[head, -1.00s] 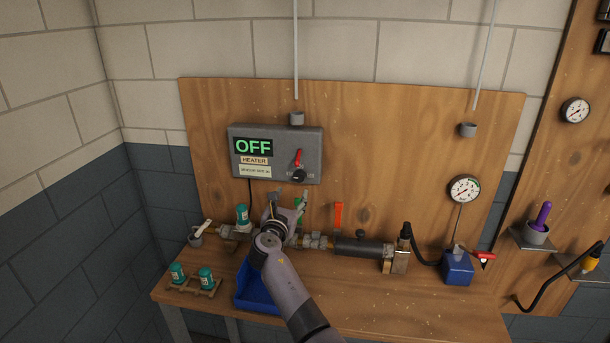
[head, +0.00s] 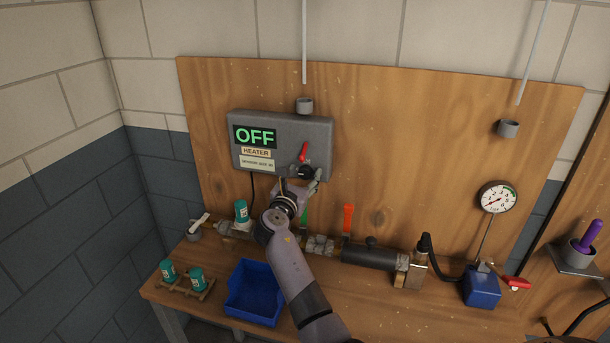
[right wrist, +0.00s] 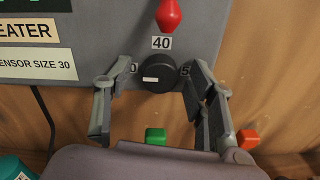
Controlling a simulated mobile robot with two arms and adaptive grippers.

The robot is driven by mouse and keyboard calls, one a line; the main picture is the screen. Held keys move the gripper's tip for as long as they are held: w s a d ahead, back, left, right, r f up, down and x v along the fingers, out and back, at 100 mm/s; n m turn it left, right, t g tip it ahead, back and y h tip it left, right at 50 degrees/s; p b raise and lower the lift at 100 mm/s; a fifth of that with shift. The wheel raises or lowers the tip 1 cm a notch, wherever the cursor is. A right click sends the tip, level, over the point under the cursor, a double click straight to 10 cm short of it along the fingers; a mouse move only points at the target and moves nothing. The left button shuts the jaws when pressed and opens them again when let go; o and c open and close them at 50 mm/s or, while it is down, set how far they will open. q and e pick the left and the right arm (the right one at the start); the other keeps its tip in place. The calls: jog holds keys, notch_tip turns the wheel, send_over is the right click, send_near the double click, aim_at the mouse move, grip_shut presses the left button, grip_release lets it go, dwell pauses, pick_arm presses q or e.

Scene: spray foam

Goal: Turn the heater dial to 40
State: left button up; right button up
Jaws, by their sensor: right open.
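The grey heater box (head: 281,124) hangs on the wooden board and its display (head: 255,136) reads OFF in green. Its black dial (head: 306,172) sits at the lower right, below a red lever (head: 304,152). In the right wrist view the dial (right wrist: 158,73) has a white mark on its left side, and a "40" label (right wrist: 162,43) is above it. The red lever's tip (right wrist: 168,15) is above that label. My right gripper (head: 300,184) is open just below the box; in the wrist view its fingers (right wrist: 157,105) stand on either side of the dial. The left gripper is not visible.
Below are a green valve handle (head: 304,217) and an orange-red handle (head: 348,219) on a pipe. A blue bin (head: 254,290), teal-capped jars (head: 198,280) and a gauge (head: 497,197) are around the workbench. The board right of the heater is mostly bare.

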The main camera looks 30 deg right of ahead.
jog(key=shift+c, duration=1.3)
jog(key=c, duration=0.6)
jog(key=shift+c, duration=1.4)
